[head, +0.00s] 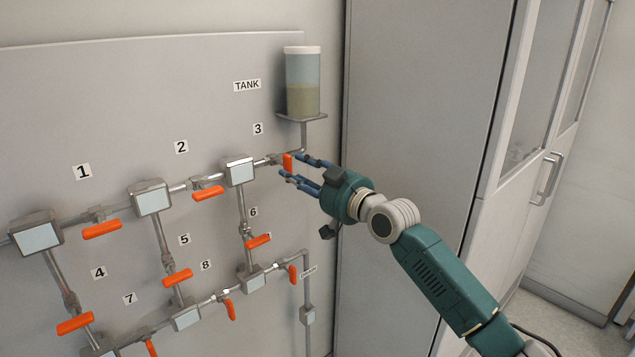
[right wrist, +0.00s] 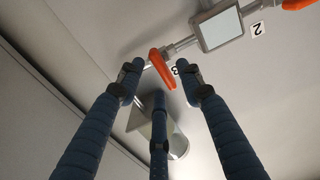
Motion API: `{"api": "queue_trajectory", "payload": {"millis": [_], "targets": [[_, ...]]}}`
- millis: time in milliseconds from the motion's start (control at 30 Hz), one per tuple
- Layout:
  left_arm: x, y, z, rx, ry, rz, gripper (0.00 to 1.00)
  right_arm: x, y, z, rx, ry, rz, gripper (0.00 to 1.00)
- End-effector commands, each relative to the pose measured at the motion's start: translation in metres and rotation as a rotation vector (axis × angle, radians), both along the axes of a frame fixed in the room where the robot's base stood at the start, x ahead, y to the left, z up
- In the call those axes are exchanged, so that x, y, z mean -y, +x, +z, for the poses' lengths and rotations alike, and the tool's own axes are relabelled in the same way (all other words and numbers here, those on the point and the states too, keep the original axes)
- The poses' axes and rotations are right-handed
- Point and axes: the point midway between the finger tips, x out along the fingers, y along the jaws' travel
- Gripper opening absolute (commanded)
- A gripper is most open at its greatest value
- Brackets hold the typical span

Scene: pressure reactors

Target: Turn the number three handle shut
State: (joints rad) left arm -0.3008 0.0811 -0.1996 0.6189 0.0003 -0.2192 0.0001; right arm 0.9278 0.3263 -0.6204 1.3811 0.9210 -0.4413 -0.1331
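The number three handle (head: 287,163) is orange and sits on the upper pipe, right of the label 3 (head: 258,129) and below the tank (head: 303,82). It stands roughly upright, across the pipe. My right gripper (head: 291,166) is right at it with fingers spread. In the right wrist view, the handle (right wrist: 161,66) shows in the gap between the two upper fingertips of the gripper (right wrist: 160,68), with the third finger below. I see no clear grip on it; whether a finger touches it I cannot tell. My left gripper is not in view.
Other orange handles, such as the number two handle (head: 208,193) and number six handle (head: 257,241), sit left and below on the pipework. A reactor box (head: 239,171) is close left of the gripper. A tall grey cabinet (head: 420,110) stands to the right.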

Motion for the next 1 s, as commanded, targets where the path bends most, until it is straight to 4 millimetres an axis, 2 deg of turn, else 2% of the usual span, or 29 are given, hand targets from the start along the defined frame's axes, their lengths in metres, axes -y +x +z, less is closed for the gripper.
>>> {"api": "queue_trajectory", "payload": {"millis": [300, 500, 700, 1000], "targets": [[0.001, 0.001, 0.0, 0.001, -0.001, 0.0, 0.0, 0.038, -0.051, -0.002, -0.002, -0.004, -0.001, 0.36], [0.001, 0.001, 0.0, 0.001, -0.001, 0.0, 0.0, 0.055, -0.075, -0.002, -0.003, -0.001, -0.002, 0.36], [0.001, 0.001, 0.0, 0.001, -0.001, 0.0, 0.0, 0.06, -0.084, -0.002, -0.002, -0.002, 0.0, 0.36], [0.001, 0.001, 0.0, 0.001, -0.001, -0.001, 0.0, 0.061, -0.082, -0.004, -0.007, -0.001, -0.003, 0.36]]}}
